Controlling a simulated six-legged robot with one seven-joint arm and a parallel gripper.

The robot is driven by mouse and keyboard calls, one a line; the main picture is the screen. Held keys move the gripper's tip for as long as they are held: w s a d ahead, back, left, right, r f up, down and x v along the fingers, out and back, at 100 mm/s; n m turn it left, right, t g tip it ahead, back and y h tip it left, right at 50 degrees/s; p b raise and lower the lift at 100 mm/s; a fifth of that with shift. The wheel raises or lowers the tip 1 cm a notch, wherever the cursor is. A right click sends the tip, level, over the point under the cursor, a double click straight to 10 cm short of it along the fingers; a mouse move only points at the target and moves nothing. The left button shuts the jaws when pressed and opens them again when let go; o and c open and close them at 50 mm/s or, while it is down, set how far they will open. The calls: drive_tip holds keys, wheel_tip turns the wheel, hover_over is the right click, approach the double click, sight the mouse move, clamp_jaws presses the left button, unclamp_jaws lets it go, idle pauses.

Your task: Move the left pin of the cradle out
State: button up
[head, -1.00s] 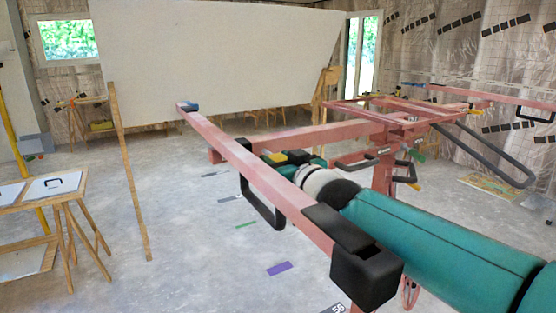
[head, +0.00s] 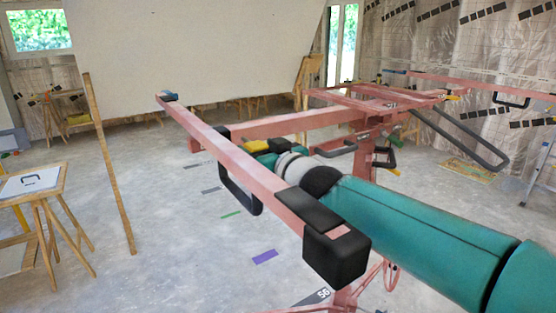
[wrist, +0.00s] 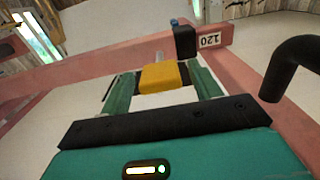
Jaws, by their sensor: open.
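The pink cradle (head: 225,155) of the panel lift has a long arm running across the middle of the head view. In the wrist view, a yellow knob (wrist: 164,77) with a short grey shaft (wrist: 159,56) sits against the pink bar (wrist: 90,70); it looks like the left pin. The yellow also shows in the head view (head: 256,146), partly hidden behind the cradle arm. My gripper (wrist: 161,84) is open, with its green fingers on either side of the knob. A gap shows at each side. The shaft's depth in the bar is hidden.
A black block (wrist: 186,42) stands on the bar beside the label 120, close to the right finger. A black handle (wrist: 290,65) is at the right of the wrist view. A white panel (head: 200,50) leans behind the cradle.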

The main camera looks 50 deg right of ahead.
drive_tip(key=v, duration=1.3)
drive_tip(key=shift+s+a, duration=0.1)
drive_tip(key=shift+s, duration=0.05)
idle(0.4)
